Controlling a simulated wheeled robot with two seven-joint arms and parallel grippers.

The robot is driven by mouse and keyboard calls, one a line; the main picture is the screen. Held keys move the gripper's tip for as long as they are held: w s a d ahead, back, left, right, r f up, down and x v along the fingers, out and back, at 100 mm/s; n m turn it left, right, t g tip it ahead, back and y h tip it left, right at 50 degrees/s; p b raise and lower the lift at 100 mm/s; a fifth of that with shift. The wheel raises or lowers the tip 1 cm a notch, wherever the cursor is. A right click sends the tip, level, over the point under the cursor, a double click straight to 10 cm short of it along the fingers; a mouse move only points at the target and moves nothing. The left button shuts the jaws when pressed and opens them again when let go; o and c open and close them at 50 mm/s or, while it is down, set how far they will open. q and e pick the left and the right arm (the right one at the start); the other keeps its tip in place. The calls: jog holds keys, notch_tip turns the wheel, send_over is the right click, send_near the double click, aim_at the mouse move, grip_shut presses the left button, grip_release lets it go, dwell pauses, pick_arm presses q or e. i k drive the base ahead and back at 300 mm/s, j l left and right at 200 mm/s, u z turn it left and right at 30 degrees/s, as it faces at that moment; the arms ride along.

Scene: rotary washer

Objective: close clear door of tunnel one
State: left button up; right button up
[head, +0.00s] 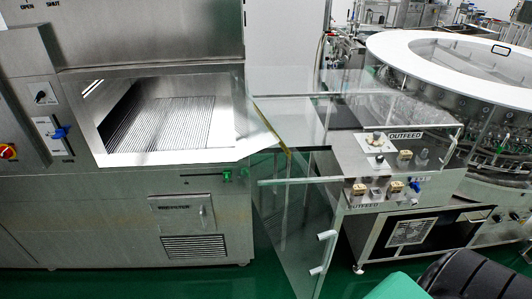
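A metal machine with an open rectangular tunnel mouth (165,115) stands on the left; its ribbed floor shows inside. A clear door panel (298,228) stands out from the machine's right side, swung away from the mouth. It is see-through, with two short pale handles (325,236) near its right edge. Its exact hinge line is hard to make out through the clear panels. Neither of my grippers is in view, and nothing is seen touching the door.
A clear-walled outfeed station (400,150) with knobs and switches stands right of the door. A large round machine with a white rim (385,48) is behind it. Green floor (225,285) shows in front. A black rounded shape and a teal shape fill the lower right.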

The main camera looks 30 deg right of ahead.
aim_at(334, 234)
jog(key=l, duration=1.9)
